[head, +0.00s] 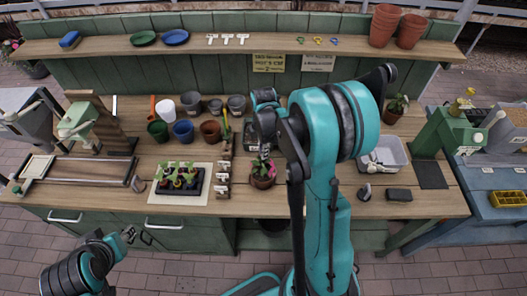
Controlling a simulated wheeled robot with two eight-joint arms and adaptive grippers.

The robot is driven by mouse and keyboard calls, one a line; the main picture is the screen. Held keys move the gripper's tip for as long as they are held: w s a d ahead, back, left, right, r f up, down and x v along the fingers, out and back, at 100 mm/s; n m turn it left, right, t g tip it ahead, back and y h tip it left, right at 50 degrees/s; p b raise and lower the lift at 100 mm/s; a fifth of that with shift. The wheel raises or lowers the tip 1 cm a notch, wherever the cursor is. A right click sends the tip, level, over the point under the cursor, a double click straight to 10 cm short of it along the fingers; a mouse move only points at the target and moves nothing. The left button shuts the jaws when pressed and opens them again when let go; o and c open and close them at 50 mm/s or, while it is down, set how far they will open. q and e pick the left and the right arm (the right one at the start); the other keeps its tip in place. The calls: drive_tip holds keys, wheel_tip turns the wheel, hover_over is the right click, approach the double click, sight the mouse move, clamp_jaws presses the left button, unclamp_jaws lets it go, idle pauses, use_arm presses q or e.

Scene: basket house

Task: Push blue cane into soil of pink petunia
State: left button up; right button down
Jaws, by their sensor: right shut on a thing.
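The pink petunia (263,164) grows in a brown pot (263,181) at the front middle of the wooden workbench (320,197). My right gripper (264,137) is above and slightly behind the petunia, pointing down, and is shut on a thin thing, which I take for the blue cane. The cane itself is too small and covered to make out, so I cannot tell whether its tip touches the soil. My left gripper (129,235) is low at the left, in front of the bench cabinet, empty as far as I see; its jaws are too small to read.
A black seedling tray (183,189) on a pale mat and a row of small pots or labels (223,180) stand left of the petunia. Several coloured pots (183,131) stand behind. A grey tub (384,155) is at the right.

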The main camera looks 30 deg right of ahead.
idle(0.3)
drive_tip(key=c, duration=1.6)
unclamp_jaws()
drive_tip(key=shift+r, duration=0.1)
wheel_tip(320, 180, up, 12)
drive_tip(key=shift+f, duration=0.1)
drive_tip(key=shift+a, duration=0.1)
drive_tip(key=s+a+f+m+t+b, duration=0.7)
drive_tip(key=s+a+f+m+b, duration=0.4)
drive_tip(key=m, duration=0.5)
drive_tip(key=s+a+b, duration=0.1)
drive_tip(key=s+b, duration=0.1)
drive_tip(key=b, duration=0.1)
drive_tip(key=shift+s+f+m, duration=0.25)
drive_tip(key=shift+m, duration=0.05)
